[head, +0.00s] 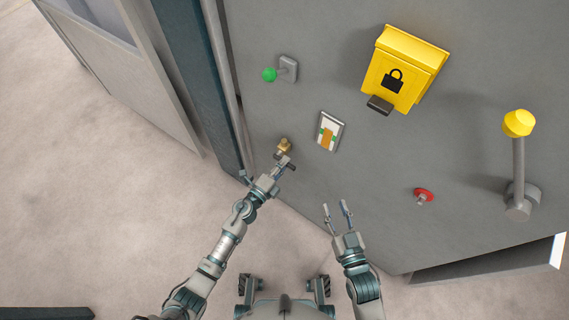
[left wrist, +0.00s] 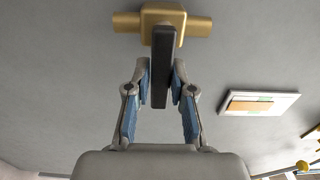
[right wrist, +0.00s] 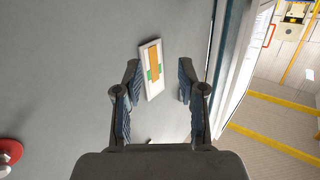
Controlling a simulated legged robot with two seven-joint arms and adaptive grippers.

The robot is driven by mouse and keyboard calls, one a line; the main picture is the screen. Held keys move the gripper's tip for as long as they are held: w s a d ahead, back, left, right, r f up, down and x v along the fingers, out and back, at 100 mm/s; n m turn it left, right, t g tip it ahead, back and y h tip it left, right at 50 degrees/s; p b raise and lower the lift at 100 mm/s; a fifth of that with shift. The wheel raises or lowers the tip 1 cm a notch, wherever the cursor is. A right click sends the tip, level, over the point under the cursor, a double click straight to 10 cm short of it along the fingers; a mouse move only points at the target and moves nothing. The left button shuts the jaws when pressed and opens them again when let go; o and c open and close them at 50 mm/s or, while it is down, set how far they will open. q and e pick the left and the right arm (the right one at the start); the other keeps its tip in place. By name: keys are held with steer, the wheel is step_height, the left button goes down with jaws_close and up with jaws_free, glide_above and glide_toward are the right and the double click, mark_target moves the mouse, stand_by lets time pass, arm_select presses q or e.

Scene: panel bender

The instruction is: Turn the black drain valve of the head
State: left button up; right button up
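The brass drain valve (head: 284,146) sits low on the grey machine panel, left of the gauge plate. Its black lever (left wrist: 163,60) points straight down from the brass body (left wrist: 163,22) in the left wrist view. My left gripper (head: 283,165) is at the lever, with one finger on each side. Its fingers (left wrist: 162,85) are drawn in close against the lever's sides. My right gripper (head: 337,209) is open and empty, below and to the right of the valve. Its spread fingers also show in the right wrist view (right wrist: 157,85).
A gauge plate (head: 328,131) is right of the valve. Above are a green-knobbed lever (head: 269,74) and a yellow lock box (head: 404,67). A red knob (head: 424,194) and a yellow-topped lever (head: 518,160) stick out on the right. Open floor (head: 90,210) lies left.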

arm_select(q)
jaws_close()
steer(key=shift+s+d, duration=0.1)
steer(key=shift+d, duration=0.85)
steer(key=shift+d+f, duration=0.1)
steer(key=shift+d, duration=0.15)
steer(key=shift+a, duration=0.1)
arm_select(e)
steer(key=shift+d, duration=0.7)
arm_select(q)
steer(key=shift+a, duration=0.15)
arm_select(e)
steer(key=shift+a, duration=0.15)
